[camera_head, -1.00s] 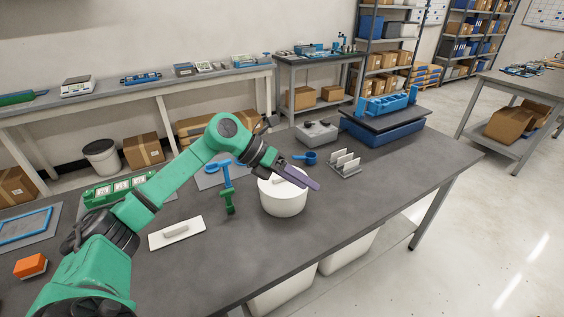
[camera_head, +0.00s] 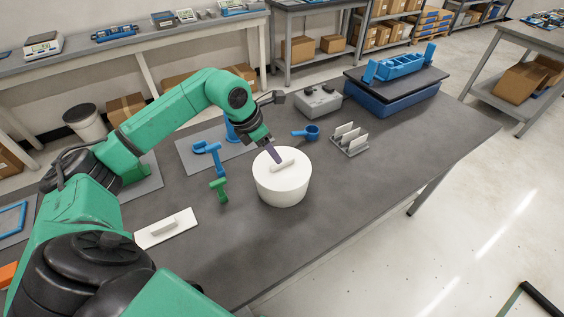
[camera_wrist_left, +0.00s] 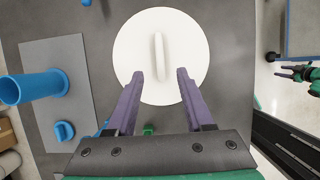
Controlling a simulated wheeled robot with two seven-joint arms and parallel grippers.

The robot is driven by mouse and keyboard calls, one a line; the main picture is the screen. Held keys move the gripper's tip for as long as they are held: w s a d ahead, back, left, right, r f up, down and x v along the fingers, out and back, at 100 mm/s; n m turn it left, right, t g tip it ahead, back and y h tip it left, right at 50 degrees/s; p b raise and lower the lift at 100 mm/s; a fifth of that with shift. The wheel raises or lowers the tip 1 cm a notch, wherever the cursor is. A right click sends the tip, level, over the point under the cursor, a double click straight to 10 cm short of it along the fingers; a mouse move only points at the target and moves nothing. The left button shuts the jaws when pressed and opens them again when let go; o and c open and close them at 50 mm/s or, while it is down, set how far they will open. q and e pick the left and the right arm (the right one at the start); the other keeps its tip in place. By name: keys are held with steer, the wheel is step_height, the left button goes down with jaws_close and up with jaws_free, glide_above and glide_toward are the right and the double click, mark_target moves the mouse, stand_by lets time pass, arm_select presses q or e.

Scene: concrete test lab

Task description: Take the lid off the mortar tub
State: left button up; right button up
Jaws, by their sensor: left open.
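The mortar tub (camera_head: 284,192) is a round white tub standing upright on the dark workbench. Its white lid (camera_head: 296,177) is on top, with a raised bar handle (camera_head: 283,165) across the middle. My left gripper (camera_head: 276,156) is over the lid, its purple fingers pointing down beside the handle. In the left wrist view the open fingers (camera_wrist_left: 160,74) are apart and empty, at the lower part of the round lid (camera_wrist_left: 190,40); the handle (camera_wrist_left: 158,55) lies between and beyond their tips. A green and black gripper (camera_wrist_left: 300,73), likely my right one, shows small at the right edge.
A white float (camera_head: 167,228) and a green tool (camera_head: 219,190) lie left of the tub. A blue scoop (camera_head: 306,132) and a grey rack (camera_head: 350,139) stand behind and right. A blue case (camera_head: 392,95) is farther back. The bench right of the tub is clear.

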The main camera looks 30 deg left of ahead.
mark_target(282, 166)
arm_select(q)
steer(key=p+x, duration=0.2)
steer(key=x, duration=0.1)
steer(key=p+x, duration=0.1)
steer(key=x, duration=0.1)
steer(key=shift+w+d+r, duration=0.1)
steer(key=shift+w+d, duration=0.2)
steer(key=shift+w, duration=0.05)
steer(key=shift+f, duration=0.3)
steer(key=shift+w, duration=0.1)
steer(key=shift+c, duration=0.6)
jaws_close()
